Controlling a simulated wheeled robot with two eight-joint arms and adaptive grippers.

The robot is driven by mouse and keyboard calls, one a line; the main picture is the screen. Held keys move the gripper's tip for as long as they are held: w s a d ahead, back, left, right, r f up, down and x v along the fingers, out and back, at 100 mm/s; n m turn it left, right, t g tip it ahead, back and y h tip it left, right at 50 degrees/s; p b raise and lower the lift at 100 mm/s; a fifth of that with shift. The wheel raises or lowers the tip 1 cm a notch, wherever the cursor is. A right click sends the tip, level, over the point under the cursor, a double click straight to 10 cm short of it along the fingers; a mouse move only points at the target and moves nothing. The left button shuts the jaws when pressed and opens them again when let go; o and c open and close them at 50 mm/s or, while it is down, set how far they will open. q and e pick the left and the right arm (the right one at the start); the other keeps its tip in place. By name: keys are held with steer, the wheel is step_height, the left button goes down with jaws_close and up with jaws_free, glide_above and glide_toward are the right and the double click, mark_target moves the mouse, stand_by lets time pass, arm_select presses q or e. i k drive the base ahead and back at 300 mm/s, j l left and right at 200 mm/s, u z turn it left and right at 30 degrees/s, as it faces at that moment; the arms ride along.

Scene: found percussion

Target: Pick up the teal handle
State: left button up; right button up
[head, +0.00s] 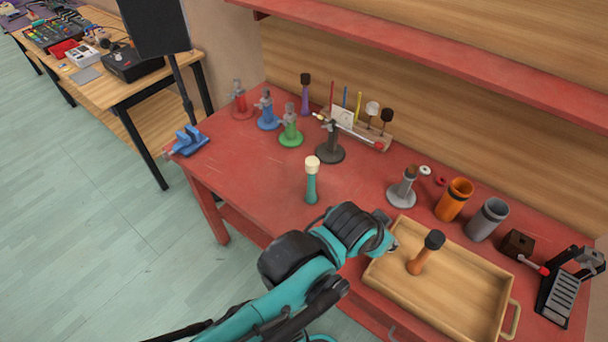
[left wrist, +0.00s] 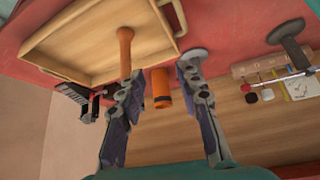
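The teal handle (head: 311,186) stands upright on the red table near its front edge, with a cream tip on top. I cannot make it out in the left wrist view. My left gripper (left wrist: 160,78) is open, with its two fingers apart and nothing held between them. In the head view my left arm's wrist hides most of the gripper, which is to the right of the teal handle, near the wooden tray's left side. My right gripper is not in view.
The wooden tray (head: 388,276) holds an orange handle with a black head (head: 418,262). An orange cup (head: 453,200), a grey cup (head: 487,220) and a grey stand (head: 402,193) are behind it. A dark stand (head: 330,152) and a green stand (head: 290,130) are behind the teal handle.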

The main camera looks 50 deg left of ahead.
mark_target(310, 196)
steer(key=u, duration=1.65)
steer(key=i+j+z, duration=0.1)
steer(key=z, duration=0.15)
steer(key=j, duration=0.1)
